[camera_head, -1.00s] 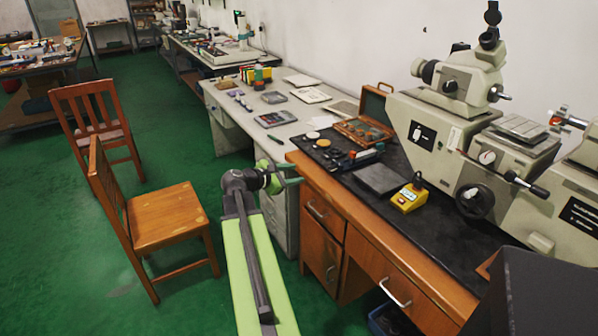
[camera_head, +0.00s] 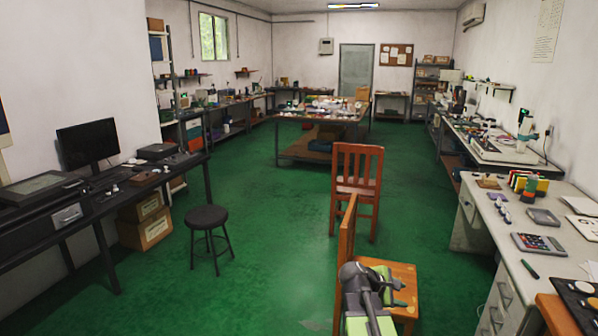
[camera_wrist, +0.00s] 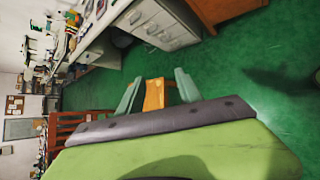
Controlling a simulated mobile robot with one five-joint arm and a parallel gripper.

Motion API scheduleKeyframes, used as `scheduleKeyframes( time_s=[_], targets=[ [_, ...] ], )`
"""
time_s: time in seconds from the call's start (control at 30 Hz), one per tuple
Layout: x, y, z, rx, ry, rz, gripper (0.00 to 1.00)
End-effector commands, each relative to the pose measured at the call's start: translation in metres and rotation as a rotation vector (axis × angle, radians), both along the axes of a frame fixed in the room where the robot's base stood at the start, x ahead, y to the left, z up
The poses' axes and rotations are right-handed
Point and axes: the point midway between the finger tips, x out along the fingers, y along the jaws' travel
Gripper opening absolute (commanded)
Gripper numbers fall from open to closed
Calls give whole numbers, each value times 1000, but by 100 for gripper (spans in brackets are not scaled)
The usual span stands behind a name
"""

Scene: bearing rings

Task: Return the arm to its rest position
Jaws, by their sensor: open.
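My arm is folded low at the bottom of the head view, in front of the near wooden chair. My gripper (camera_head: 393,293) is at its end, small and partly hidden by the arm's dark joint. In the wrist view my gripper (camera_wrist: 157,90) shows two pale green fingers spread apart. Nothing is held between them. The wooden chair seat (camera_wrist: 153,95) shows beyond the gap, and green floor lies around it.
Two wooden chairs (camera_head: 357,175) stand close ahead of me. A white desk (camera_head: 500,262) with small items is on the right. A dark bench (camera_head: 75,222) with a monitor and a round stool (camera_head: 208,218) are on the left. Green floor between them is clear.

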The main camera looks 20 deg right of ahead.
Motion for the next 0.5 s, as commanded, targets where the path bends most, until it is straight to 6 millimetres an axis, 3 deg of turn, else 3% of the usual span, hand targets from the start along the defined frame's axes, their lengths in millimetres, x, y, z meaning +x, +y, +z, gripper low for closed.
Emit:
scheduleKeyframes(
  time_s=[0.03, 0.17, 0.2, 0.3, 0.4, 0.5],
  targets=[
    [9, 44, 0, 78, -40, 5, 42],
    [14, 156, -24, 341, -145, -72, 42],
    [10, 190, -31, 430, -170, -118, 42],
    [-10, 266, -47, 655, -209, -304, 42],
    [-38, 313, -62, 850, -235, -611, 42],
    [-49, 334, -63, 912, -250, -814, 42]
  ],
)
